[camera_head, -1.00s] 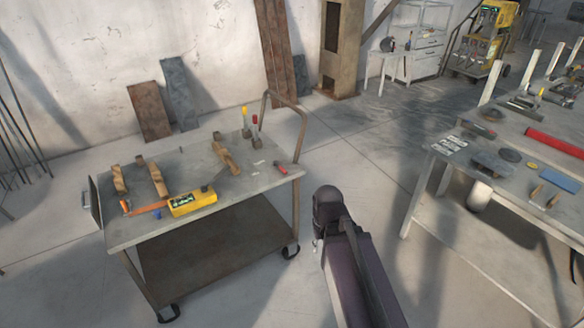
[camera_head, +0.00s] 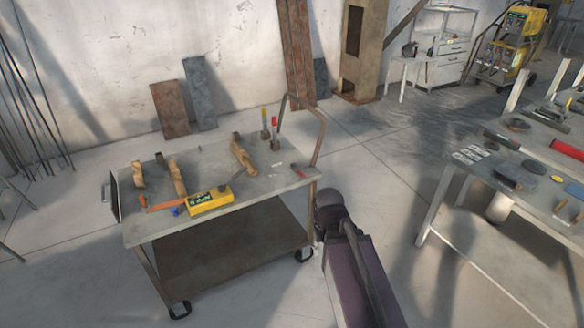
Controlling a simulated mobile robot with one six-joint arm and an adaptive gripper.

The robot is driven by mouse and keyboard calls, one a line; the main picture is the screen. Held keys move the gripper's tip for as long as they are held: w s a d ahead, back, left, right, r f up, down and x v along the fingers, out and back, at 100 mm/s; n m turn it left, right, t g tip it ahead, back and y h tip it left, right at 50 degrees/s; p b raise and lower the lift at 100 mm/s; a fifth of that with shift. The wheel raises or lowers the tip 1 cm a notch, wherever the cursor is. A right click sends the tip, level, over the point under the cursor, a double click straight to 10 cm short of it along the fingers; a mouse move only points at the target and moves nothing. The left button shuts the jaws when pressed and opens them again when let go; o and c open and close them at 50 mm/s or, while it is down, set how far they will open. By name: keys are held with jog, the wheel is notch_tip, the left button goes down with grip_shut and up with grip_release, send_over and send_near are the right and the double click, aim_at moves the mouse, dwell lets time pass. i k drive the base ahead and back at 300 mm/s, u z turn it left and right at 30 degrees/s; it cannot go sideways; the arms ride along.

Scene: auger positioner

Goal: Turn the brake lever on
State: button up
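A grey metal cart (camera_head: 160,232) stands at the left, with a bent tube handle at its right end. A yellow box (camera_head: 209,201) with a small dark panel lies near the cart's front edge. My dark arm reaches up from the bottom centre, to the right of the cart. My gripper is not visible.
Wooden pieces (camera_head: 243,156) and an orange tool (camera_head: 165,204) lie on the cart. A long workbench (camera_head: 455,156) with tools and a red cylinder (camera_head: 567,149) stands at the right. Rusty plates (camera_head: 169,109) lean on the back wall.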

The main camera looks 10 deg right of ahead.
aim_at(293, 166)
jog(key=i, duration=0.85)
jog(key=z, duration=0.05)
